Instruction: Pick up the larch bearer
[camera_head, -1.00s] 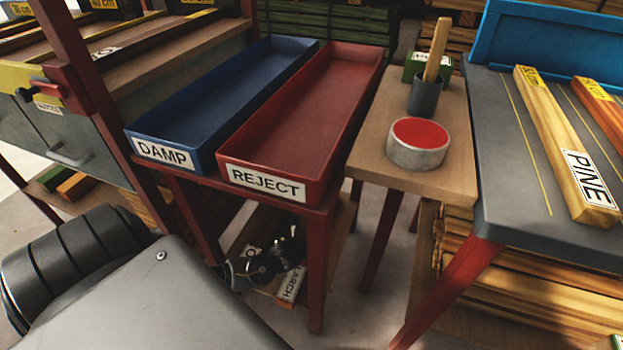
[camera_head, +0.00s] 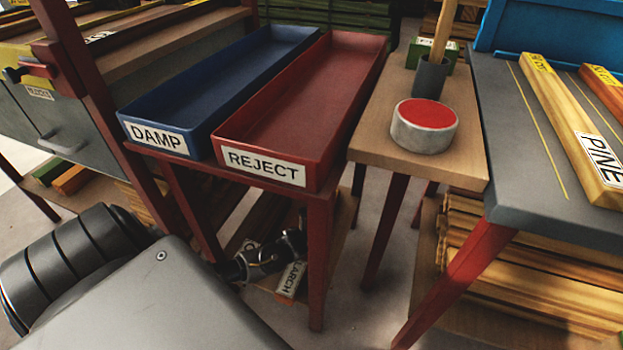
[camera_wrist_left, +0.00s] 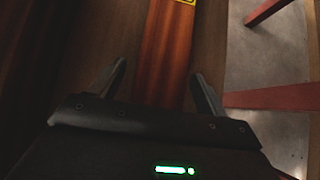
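The larch bearer (camera_head: 290,281) lies on the low shelf under the DAMP and REJECT trays. Its white label reading LARCH shows in the head view, and the rest is mostly hidden by my left arm and the table frame. In the left wrist view a reddish-brown bearer (camera_wrist_left: 168,45) runs away from me with a yellow tag at its far end. My left gripper (camera_wrist_left: 159,72) is open, its two fingers on either side of the bearer's line; whether they touch it I cannot tell. My left wrist and gripper (camera_head: 290,243) also show in the head view. My right gripper is not in view.
The blue DAMP tray (camera_head: 157,138) and red REJECT tray (camera_head: 265,168) stand above the shelf. Red table legs (camera_head: 319,260) flank the space. A small table holds a red-topped tin (camera_head: 424,127). A bearer labelled PINE (camera_head: 601,158) lies on the grey bench.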

